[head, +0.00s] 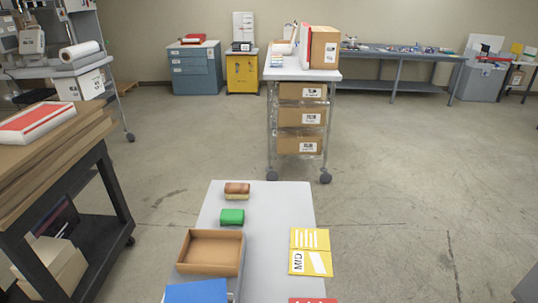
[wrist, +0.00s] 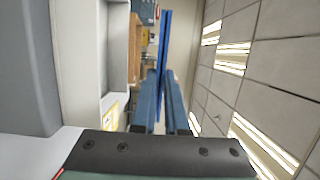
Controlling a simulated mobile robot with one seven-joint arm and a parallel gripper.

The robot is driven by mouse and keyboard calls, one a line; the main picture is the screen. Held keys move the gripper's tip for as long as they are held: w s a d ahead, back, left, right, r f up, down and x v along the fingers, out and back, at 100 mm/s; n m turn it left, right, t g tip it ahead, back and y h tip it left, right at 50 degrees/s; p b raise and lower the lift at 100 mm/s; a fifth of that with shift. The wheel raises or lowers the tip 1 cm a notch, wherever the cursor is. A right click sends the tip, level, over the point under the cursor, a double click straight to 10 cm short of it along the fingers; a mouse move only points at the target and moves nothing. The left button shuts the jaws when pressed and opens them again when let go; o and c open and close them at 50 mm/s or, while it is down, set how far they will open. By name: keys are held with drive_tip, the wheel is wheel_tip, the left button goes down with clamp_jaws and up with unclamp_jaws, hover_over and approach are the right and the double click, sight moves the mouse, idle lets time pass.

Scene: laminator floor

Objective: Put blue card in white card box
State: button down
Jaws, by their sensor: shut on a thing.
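The blue card (wrist: 166,42) is seen nearly edge-on in the wrist view, as a thin blue strip reaching out ahead of my fingers. My gripper (wrist: 160,88), with blue-grey fingers, is shut on its near end. In the head view a flat blue piece (head: 196,292) shows at the bottom edge, and it looks like this same card; my gripper is not seen there. A pale white form (wrist: 78,60) stands close on the left of the wrist view. I cannot tell whether it is the white card box, and no such box is clear in the head view.
The grey table (head: 275,215) bears an open brown tray (head: 242,252), a green block (head: 232,216), a brown-and-tan item (head: 237,189) and a yellow card (head: 311,251). A cart with cardboard boxes (head: 301,118) stands beyond. A dark workbench (head: 60,150) is at left. Floor at right is clear.

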drive_tip(key=c, duration=0.9)
unclamp_jaws()
drive_tip(key=shift+o, duration=0.2)
drive_tip(key=shift+s, duration=0.1)
drive_tip(key=b+v, duration=0.2)
drive_tip(key=v, duration=1)
drive_tip(key=shift+s+b, duration=0.35)
drive_tip(key=shift+s, duration=0.05)
drive_tip(key=shift+d, duration=0.15)
